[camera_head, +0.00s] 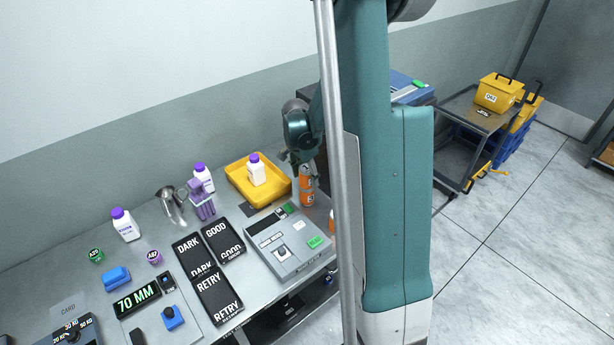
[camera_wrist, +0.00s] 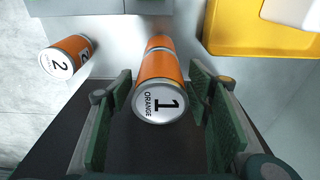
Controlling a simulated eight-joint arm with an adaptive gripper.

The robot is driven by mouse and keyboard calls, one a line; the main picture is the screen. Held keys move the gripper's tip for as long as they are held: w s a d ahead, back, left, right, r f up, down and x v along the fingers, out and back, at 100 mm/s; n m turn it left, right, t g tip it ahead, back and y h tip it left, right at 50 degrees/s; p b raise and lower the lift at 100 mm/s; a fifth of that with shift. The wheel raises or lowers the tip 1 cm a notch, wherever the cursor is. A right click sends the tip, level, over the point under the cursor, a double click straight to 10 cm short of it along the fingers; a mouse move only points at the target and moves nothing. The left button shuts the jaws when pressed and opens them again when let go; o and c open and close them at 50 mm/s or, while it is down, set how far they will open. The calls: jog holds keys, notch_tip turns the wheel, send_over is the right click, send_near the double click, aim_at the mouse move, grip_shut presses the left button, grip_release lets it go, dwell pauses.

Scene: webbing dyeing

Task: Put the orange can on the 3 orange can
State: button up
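An orange can with a white lid marked "1 ORANGE" (camera_wrist: 160,92) stands between my gripper's green fingers in the wrist view. A second orange can (camera_wrist: 159,43) shows just behind and below it, apparently under it; its number is hidden. In the head view an orange can column (camera_head: 307,190) stands on the bench below my gripper (camera_head: 302,160). My gripper also shows in the wrist view (camera_wrist: 160,110), with a small gap on each side of can 1, so it looks open around it. Another orange can marked "2" (camera_wrist: 65,60) is at the left, partly hidden by my arm in the head view.
A yellow tray (camera_head: 237,179) holding a white bottle (camera_head: 256,172) is close beside the cans. A grey machine (camera_head: 290,262) stands in front of them. Black label cards (camera_head: 217,297), more bottles and a metal jug (camera_head: 170,205) are further left.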

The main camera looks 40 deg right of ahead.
jog(key=shift+r, duration=0.15)
jog(key=shift+a+r, duration=0.3)
jog(key=shift+r, duration=1.7)
jog(key=shift+a+r, duration=0.3)
jog(key=shift+r, duration=1.65)
jog(key=shift+a+r, duration=0.3)
jog(key=shift+r, duration=1.7)
jog(key=shift+s+a+r, duration=0.1)
jog(key=shift+a+r, duration=0.2)
jog(key=shift+a, duration=0.1)
jog(key=s+a+r+n+t, duration=0.2)
jog(key=s+a+r+n, duration=0.25)
jog(key=a, duration=0.35)
jog(key=s+a+r+n+t, duration=0.1)
jog(key=s+a+r+n, duration=0.35)
jog(key=a, duration=0.35)
jog(key=s+a+r+n+t, duration=0.2)
jog(key=s+a+r+n, duration=0.25)
jog(key=a, duration=0.25)
jog(key=s+a+n+t+y, duration=0.1)
jog(key=s+a+n+t, duration=0.1)
jog(key=s+a+n, duration=0.2)
jog(key=s+a+f, duration=0.1)
jog(key=s+a, duration=0.2)
jog(key=s, duration=0.1)
jog(key=shift+s+a+y, duration=0.2)
jog(key=shift+s+y, duration=0.05)
jog(key=shift+y, duration=0.15)
